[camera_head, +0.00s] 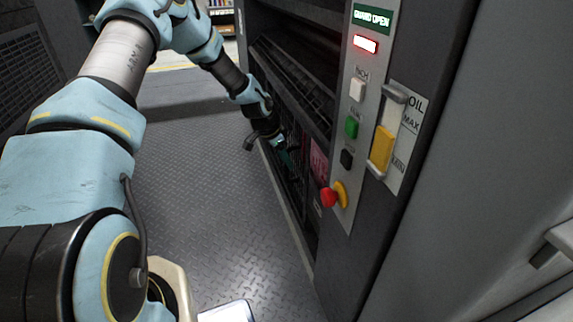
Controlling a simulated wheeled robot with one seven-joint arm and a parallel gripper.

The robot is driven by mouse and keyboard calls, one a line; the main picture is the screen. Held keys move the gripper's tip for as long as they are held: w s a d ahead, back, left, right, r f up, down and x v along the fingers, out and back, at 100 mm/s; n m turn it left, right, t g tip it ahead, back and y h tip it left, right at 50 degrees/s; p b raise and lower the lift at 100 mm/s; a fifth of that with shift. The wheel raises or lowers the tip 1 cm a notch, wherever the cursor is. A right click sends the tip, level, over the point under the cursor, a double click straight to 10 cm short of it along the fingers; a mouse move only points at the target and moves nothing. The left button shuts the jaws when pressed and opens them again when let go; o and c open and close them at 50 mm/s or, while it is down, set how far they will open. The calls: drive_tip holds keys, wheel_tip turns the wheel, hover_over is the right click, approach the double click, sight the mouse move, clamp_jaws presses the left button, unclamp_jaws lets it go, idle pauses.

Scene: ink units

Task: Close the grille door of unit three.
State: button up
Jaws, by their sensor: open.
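A dark machine unit with an open front stands on the right; no unit number is readable. Its panel (352,120) carries a green "GUARD OPEN" sign (371,17) and a lit red sign below. Dark slats and bars (292,95) show in the opening. I cannot tell which of them belong to the grille door. My arm reaches from the left over the aisle to the opening's lower part. My gripper (281,148) is small and dark there, by the bars, and open. Whether it touches anything is unclear.
A red stop button (328,197) on a yellow base, several push buttons and a yellow oil gauge (381,147) are on the near post. A mesh panel (27,68) stands at the left. The tread-plate floor (215,200) between is clear.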

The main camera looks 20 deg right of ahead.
drive_tip(key=shift+x, duration=0.75)
drive_tip(key=shift+c, duration=0.3)
clamp_jaws()
idle(0.6)
